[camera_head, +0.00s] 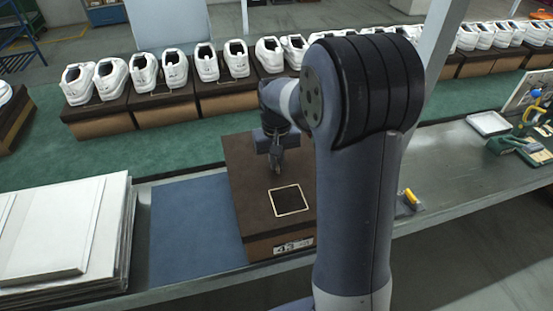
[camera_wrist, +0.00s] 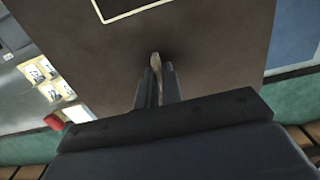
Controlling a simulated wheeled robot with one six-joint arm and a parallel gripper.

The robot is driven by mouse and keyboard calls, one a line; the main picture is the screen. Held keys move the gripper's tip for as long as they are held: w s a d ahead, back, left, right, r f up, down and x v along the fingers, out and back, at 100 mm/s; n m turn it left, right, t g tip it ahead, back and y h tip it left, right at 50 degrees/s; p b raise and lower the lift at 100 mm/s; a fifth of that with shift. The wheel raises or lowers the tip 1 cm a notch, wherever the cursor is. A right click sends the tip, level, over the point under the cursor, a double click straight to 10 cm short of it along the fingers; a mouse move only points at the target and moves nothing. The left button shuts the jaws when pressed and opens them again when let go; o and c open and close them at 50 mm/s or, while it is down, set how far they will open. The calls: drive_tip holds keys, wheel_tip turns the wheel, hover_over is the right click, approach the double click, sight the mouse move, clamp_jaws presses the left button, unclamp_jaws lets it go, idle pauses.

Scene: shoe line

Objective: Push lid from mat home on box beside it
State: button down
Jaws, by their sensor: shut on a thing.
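The dark brown lid (camera_head: 245,185) lies on top of the box (camera_head: 262,248), with a cream square outline on the lid's top. The box's lighter brown front and a white label show below the lid's edge. I cannot tell whether the lid is fully down all round. The blue mat (camera_head: 195,225) to the left is bare. My gripper (camera_head: 277,168) points down at the far part of the lid. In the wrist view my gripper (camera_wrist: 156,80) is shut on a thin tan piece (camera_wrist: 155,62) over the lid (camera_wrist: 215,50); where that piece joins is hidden.
A stack of pale boards (camera_head: 65,235) stands left of the mat. Behind runs a green belt (camera_head: 150,155) with white shoes on brown boxes. Right of my arm are a yellow-handled tool (camera_head: 410,197), a white tray (camera_head: 488,123) and a green tool (camera_head: 510,145) on the grey bench.

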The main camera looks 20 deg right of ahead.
drive_tip(key=shift+f+b, duration=0.8)
drive_tip(key=shift+f, duration=0.5)
drive_tip(key=c, duration=1.5)
unclamp_jaws()
wheel_tip(320, 180, up, 11)
drive_tip(key=shift+f, duration=0.1)
wheel_tip(320, 180, down, 10)
drive_tip(key=shift+f, duration=0.2)
drive_tip(key=shift+r+p, duration=0.25)
drive_tip(key=shift+p, duration=0.1)
